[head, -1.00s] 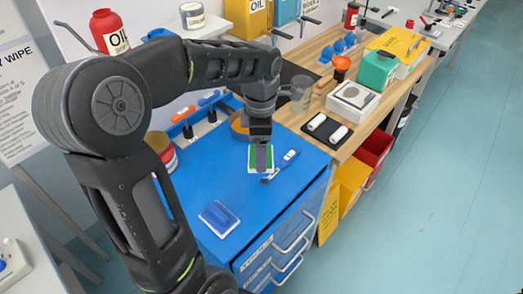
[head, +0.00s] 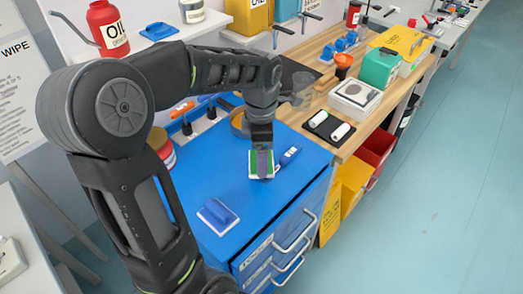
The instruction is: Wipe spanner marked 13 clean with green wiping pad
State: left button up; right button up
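The green wiping pad (head: 254,168) has a white edge and is held by my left gripper (head: 264,175) over the blue cabinet top. The gripper looks shut on it. A spanner with a blue handle (head: 290,155) lies on the cabinet top just right of the pad. Its number is too small to read. The pad and gripper hide the spanner's near end, and I cannot tell for sure whether the pad touches it. My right gripper is not in view.
A blue-handled pad (head: 217,214) lies nearer on the blue cabinet (head: 215,178). A wooden bench (head: 333,143) with a black tray of white rolls (head: 328,126) adjoins on the right.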

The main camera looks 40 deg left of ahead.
aim_at(273, 169)
pick_arm(q)
jog(key=shift+f+b, duration=0.55)
jog(key=shift+f, duration=0.55)
jog(key=shift+f+b, duration=0.45)
jog(key=shift+f, duration=0.1)
jog(key=shift+d, duration=0.1)
jog(key=shift+d+r, duration=0.15)
jog(key=shift+d, duration=0.75)
jog(key=shift+d, duration=0.1)
jog(key=shift+s+d+b, duration=0.1)
jog(key=shift+d+b, duration=0.25)
jog(key=shift+d, duration=0.55)
jog(key=shift+a, duration=0.1)
